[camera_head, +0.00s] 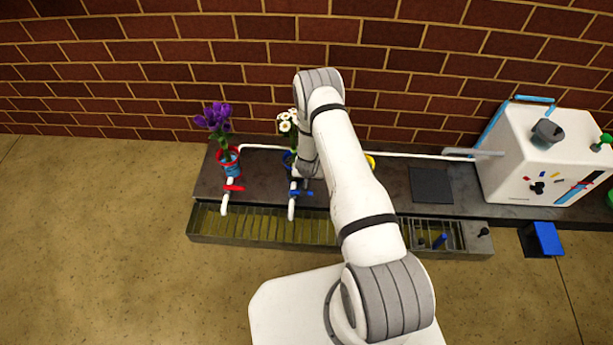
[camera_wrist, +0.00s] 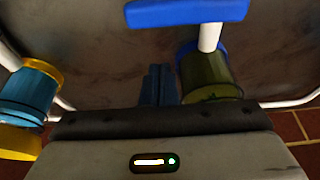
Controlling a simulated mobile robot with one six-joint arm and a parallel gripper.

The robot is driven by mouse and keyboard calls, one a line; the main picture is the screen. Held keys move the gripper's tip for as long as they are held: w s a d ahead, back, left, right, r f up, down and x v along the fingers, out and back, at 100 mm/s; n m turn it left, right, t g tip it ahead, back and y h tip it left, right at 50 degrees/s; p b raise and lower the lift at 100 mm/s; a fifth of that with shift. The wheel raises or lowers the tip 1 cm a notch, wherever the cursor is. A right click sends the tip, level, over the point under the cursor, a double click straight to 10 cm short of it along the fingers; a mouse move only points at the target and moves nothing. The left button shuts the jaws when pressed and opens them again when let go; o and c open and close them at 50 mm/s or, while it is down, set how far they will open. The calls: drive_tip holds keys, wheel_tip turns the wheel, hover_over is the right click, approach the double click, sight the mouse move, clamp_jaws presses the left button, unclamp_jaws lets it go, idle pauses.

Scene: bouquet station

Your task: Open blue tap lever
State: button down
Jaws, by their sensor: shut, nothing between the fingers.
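The blue tap lever (camera_head: 301,193) sits across a white tap pipe (camera_head: 292,209) just left of my arm. In the wrist view the blue lever (camera_wrist: 187,12) runs across the top, slightly tilted, with the white pipe (camera_wrist: 210,38) below it. My gripper (camera_wrist: 159,70) shows in the wrist view with its dark blue fingers together and empty. It is below the lever in that picture, with a visible gap between them. In the head view the fingers are not clear beside the arm. A blue-rimmed pot (camera_wrist: 205,75) stands right of the fingers.
A red tap lever (camera_head: 234,187) and purple flowers (camera_head: 215,118) are at left. White daisies (camera_head: 288,123) stand behind the blue tap. A grated trough (camera_head: 340,239) runs along the front. A white machine (camera_head: 545,155) stands at right. A blue-and-yellow pot (camera_wrist: 30,88) is left in the wrist view.

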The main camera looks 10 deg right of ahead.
drive_tip(key=shift+s+a+r+b, duration=0.1)
drive_tip(key=shift+s+a+b, duration=0.15)
drive_tip(key=shift+s, duration=0.7)
drive_tip(key=shift+s+a+r+b, duration=0.1)
drive_tip(key=shift+s+a, duration=0.25)
drive_tip(key=shift+s, duration=0.55)
